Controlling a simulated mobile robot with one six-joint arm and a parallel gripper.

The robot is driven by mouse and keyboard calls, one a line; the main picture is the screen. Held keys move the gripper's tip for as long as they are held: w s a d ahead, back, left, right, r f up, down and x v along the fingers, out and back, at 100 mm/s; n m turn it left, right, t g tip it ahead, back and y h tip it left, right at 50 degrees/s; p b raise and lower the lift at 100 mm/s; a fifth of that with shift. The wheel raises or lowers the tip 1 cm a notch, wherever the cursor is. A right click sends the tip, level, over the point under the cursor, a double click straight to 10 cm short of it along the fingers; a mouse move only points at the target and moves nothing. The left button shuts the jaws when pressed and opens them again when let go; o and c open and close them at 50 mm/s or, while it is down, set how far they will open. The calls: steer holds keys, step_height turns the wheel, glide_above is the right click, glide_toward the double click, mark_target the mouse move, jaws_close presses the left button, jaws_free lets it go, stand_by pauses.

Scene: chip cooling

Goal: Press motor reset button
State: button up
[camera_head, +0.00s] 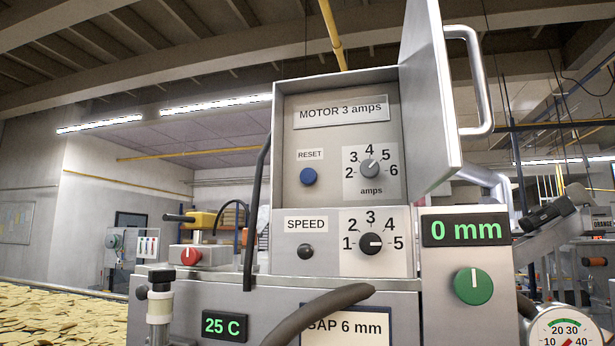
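The blue reset button (308,177) is on the grey motor panel (328,219), under a "RESET" label (310,155). The panel reads "MOTOR 3 amps" at its top. To the button's right is the amps knob (369,168) with a scale from 2 to 6. The metal door (428,100) of the motor box stands open to the right, with a curved handle (473,80). Nothing covers the button. My gripper is not in view.
Below are a black speed button (305,251) and speed knob (371,243). A green knob (473,286) sits under a "0 mm" display (466,230). A red button (190,256) is at left. A dark hose (318,315) crosses the front. Chips (55,318) lie lower left.

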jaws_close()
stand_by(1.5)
